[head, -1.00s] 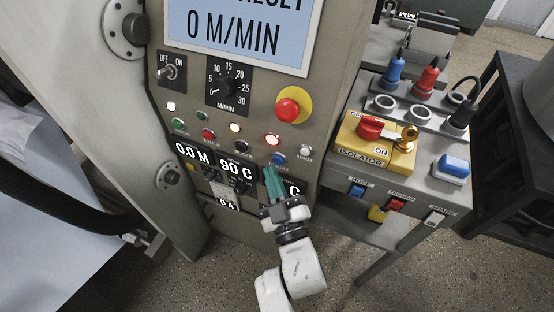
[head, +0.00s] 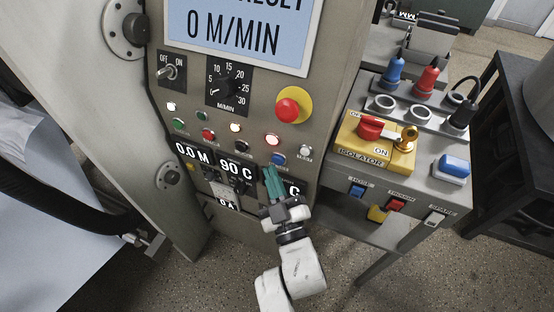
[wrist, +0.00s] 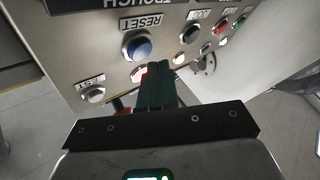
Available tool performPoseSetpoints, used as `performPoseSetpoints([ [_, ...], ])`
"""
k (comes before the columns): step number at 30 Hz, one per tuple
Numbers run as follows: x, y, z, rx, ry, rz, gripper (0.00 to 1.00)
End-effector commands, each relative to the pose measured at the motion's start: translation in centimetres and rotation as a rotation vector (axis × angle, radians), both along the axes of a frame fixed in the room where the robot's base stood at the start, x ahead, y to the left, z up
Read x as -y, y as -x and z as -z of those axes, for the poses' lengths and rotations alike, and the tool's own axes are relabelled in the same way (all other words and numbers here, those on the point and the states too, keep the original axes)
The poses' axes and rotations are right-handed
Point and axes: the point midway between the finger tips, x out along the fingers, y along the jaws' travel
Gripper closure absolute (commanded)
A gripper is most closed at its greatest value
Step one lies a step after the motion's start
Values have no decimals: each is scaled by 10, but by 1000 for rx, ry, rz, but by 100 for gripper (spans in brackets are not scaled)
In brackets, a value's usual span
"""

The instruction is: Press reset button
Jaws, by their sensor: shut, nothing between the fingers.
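The reset button (head: 278,159) is a blue round button low on the grey machine panel. In the wrist view the reset button (wrist: 138,46) has a silver rim and a RESET label above it. My gripper (head: 272,170) has its teal fingers shut and empty, pointing up at the panel just below the button. In the wrist view my gripper (wrist: 158,72) has its fingertips just right of and below the button, not covering its blue face. I cannot tell whether the tips touch the panel.
A red emergency stop (head: 288,110) is higher up. Digital displays (head: 237,170) are at the left. A side console (head: 430,190) with a yellow isolator box stands right.

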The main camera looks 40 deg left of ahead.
Motion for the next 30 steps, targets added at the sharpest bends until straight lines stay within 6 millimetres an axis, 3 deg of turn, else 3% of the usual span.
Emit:
performPoseSetpoints([
  [30,-2,-10,0,0,0,0,100],
])
